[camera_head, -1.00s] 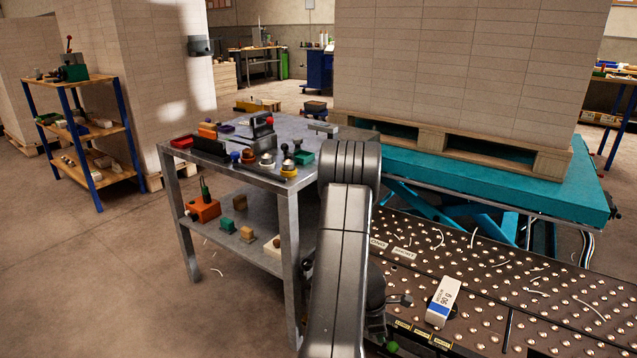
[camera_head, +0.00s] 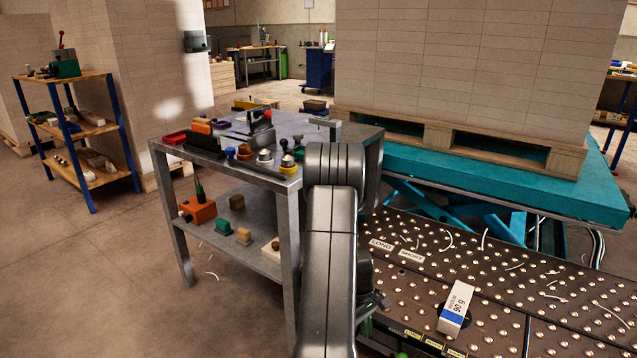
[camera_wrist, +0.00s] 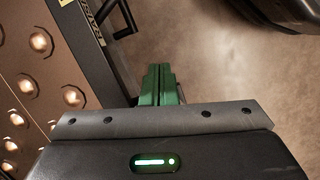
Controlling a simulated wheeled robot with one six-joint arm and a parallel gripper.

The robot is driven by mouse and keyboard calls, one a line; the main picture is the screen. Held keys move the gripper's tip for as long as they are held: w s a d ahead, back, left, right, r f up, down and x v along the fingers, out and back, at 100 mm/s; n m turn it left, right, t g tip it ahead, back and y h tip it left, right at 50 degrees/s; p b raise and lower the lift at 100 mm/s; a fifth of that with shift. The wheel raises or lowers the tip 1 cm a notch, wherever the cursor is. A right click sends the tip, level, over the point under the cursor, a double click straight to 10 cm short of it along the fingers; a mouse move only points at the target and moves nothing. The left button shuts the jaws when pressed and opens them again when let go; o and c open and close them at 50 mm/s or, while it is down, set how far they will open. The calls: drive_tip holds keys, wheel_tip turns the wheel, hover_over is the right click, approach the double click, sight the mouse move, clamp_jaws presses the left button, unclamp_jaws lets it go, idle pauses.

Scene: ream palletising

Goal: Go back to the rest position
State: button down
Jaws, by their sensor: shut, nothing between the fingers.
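My gripper shows in the wrist view with its green fingers (camera_wrist: 157,86) shut together and nothing between them. Below the fingers lie brown floor and the edge of the ball-top table. In the head view my arm rises at the middle of the picture, between the grey metal bench (camera_head: 290,200) and the ball-top table (camera_head: 480,275). The gripper is mostly hidden behind my arm there; only a small part shows near the ball-top table's left front edge.
A teal lift table (camera_head: 480,180) carries a pallet (camera_head: 470,145) with a tall stack (camera_head: 460,65). A shelf rack (camera_head: 78,130) stands at left. The floor at front left is clear.

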drive_tip(key=p+v, duration=0.2)
drive_tip(key=v, duration=0.6)
drive_tip(key=shift+s, duration=0.25)
drive_tip(key=shift+r, duration=0.2)
